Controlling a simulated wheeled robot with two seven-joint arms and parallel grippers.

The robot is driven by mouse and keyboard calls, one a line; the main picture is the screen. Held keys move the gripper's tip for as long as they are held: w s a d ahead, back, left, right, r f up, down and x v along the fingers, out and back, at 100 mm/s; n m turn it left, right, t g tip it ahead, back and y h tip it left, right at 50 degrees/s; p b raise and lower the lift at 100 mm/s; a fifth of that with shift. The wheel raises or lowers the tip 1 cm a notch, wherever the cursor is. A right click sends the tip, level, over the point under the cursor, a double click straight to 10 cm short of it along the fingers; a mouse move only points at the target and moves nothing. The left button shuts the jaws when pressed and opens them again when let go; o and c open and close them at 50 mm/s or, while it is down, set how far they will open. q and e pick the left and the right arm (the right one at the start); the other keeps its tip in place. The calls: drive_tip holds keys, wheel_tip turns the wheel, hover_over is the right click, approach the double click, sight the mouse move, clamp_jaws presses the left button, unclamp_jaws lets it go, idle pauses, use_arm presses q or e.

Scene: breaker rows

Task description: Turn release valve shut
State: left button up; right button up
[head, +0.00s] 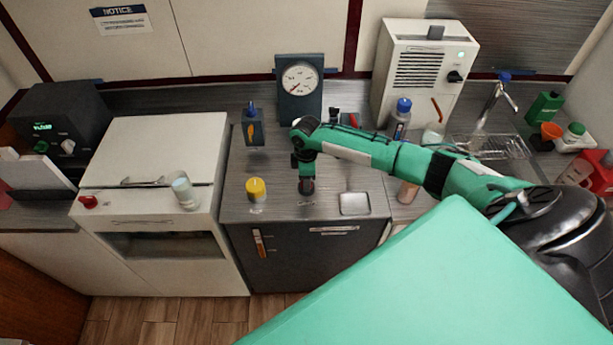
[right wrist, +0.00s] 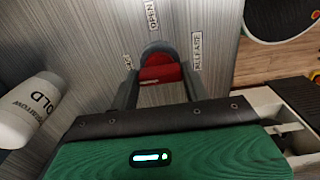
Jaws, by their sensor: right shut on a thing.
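The release valve has a red knob (right wrist: 160,75) set on the grey brushed counter, with a label reading OPEN above it and one reading RELEASE on its right in the right wrist view. A smaller label on its left is too slanted to read. My right gripper (right wrist: 159,82) is shut on the red knob, with one dark finger on each side. In the head view my right gripper (head: 306,181) points down at the counter and hides most of the red knob. My left gripper is not in view.
A yellow-capped container (head: 256,189) stands left of the gripper and a shallow metal tray (head: 355,204) lies to its right. A pressure gauge (head: 300,85) and a blue-topped dark bottle (head: 252,127) stand behind. A glass (head: 183,190) is on the white cabinet at left.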

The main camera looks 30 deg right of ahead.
drive_tip(key=shift+w+r, duration=0.1)
idle(0.4)
drive_tip(key=o, duration=1)
wheel_tip(320, 180, up, 14)
drive_tip(key=b, duration=0.4)
